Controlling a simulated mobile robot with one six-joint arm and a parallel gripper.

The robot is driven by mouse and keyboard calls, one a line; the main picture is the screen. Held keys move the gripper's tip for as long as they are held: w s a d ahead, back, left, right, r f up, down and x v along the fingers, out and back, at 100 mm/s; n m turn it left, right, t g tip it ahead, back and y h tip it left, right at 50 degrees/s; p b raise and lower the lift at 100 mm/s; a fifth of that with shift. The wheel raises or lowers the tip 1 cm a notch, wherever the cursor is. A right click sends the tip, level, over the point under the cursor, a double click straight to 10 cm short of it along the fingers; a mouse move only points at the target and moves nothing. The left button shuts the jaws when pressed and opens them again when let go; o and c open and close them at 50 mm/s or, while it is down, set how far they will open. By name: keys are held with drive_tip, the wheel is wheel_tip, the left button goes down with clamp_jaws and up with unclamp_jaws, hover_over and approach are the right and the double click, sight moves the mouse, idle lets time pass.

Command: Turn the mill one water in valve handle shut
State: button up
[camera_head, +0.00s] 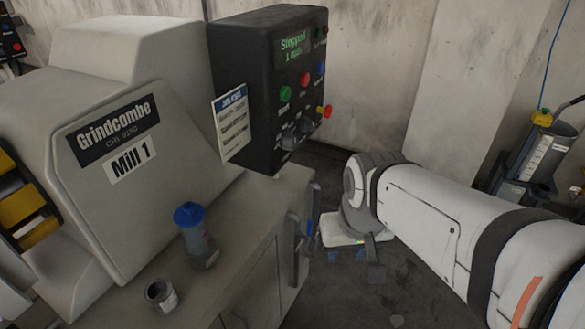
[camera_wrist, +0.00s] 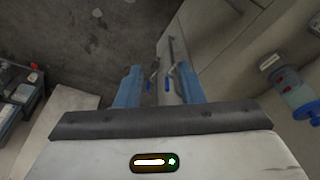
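Two small blue valve handles show on grey pipes at the mill cabinet's corner: one (camera_wrist: 152,83) to the left, the other (camera_wrist: 168,85) to the right. Neither is labelled here, so I cannot tell which is water in. In the head view a blue handle (camera_head: 309,228) stands roughly upright beside the pipes. My gripper (camera_wrist: 158,68) is open and empty, its blue fingers spread either side of the handles in the picture. They look apart from the handles; depth is unclear. In the head view my gripper (camera_head: 350,256) points down, right of the pipes.
The Mill 1 housing (camera_head: 120,160) and its cabinet (camera_head: 250,265) fill the left. A black control box (camera_head: 265,95) reads "Stopped". A blue-capped bottle (camera_head: 196,238) and an open can (camera_head: 160,295) stand on the cabinet top. Grey floor (camera_head: 400,275) is clear beyond my gripper.

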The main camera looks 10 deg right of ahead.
sight(310, 225)
drive_tip(key=w+a+f+m+g+y+b, duration=0.1)
drive_tip(key=w+a+f+m+y+b, duration=0.35)
drive_tip(key=f+m+b, duration=0.35)
drive_tip(key=w+a+f+m+g+y+b, duration=0.1)
drive_tip(key=w+a+f+m+y+b, duration=0.25)
drive_tip(key=f+y+b, duration=0.4)
drive_tip(key=w+d+f+m+t+b, duration=0.95)
drive_tip(key=w+d+m+t, duration=0.3)
drive_tip(key=w+m, duration=0.3)
drive_tip(key=x, duration=0.7)
drive_tip(key=shift+s+a+f, duration=0.1)
drive_tip(key=shift+a+f, duration=0.1)
drive_tip(key=shift+f, duration=0.05)
drive_tip(key=shift+c, duration=0.2)
clamp_jaws()
